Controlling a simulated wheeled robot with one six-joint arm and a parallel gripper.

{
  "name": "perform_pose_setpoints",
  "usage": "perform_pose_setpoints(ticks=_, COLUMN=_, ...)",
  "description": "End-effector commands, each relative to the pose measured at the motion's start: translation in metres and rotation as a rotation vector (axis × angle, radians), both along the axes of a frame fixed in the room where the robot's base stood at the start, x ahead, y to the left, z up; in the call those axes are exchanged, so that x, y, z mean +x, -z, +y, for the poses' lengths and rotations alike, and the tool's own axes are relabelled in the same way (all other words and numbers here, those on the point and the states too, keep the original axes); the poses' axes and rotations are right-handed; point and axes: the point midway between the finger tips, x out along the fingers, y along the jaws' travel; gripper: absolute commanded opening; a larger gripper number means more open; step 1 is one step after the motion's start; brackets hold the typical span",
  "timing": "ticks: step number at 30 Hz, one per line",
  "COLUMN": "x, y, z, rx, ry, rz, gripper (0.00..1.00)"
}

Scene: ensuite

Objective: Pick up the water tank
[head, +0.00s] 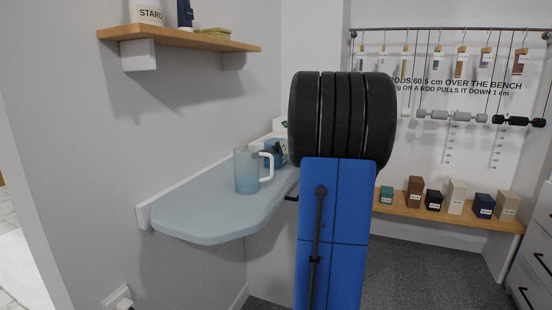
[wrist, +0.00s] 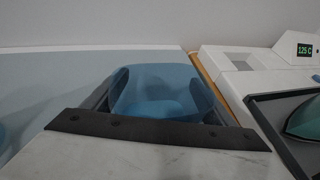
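The water tank is a translucent blue, rounded tub (wrist: 160,88) in the middle of the wrist view. A blue body that looks like it (head: 273,152) shows in the head view at the far end of the pale blue shelf, partly hidden by my arm. My gripper (wrist: 160,100) has one dark finger along each side of the tank. The fingers are spread about as wide as the tank; whether they press on it I cannot tell. My gripper is hidden behind my arm in the head view.
A clear blue jug with a white handle (head: 246,172) stands on the shelf (head: 205,210) near the tank. A white unit with a green display (wrist: 304,50) is to the tank's right, with a dark-framed iron-like thing (wrist: 305,118). A wooden wall shelf (head: 185,38) hangs above left.

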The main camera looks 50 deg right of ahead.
Motion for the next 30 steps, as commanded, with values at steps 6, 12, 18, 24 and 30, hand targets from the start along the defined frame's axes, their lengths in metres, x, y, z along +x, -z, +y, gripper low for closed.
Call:
perform_pose_setpoints(ticks=6, x=0.0, y=0.0, z=0.0, rx=0.0, ry=0.0, rz=0.0, gripper=0.44)
perform_pose_setpoints(ticks=12, x=0.0, y=-0.001, z=0.0, rx=0.0, ry=0.0, rz=-0.001, gripper=0.44)
perform_pose_setpoints(ticks=18, x=0.0, y=-0.005, z=0.0, rx=-0.001, ry=0.0, rz=-0.001, gripper=0.44)
perform_pose_setpoints(ticks=24, x=0.0, y=-0.016, z=0.0, rx=-0.001, ry=0.001, rz=-0.001, gripper=0.44)
perform_pose_setpoints(ticks=30, x=0.0, y=-0.033, z=0.0, rx=-0.002, ry=0.0, rz=-0.001, gripper=0.44)
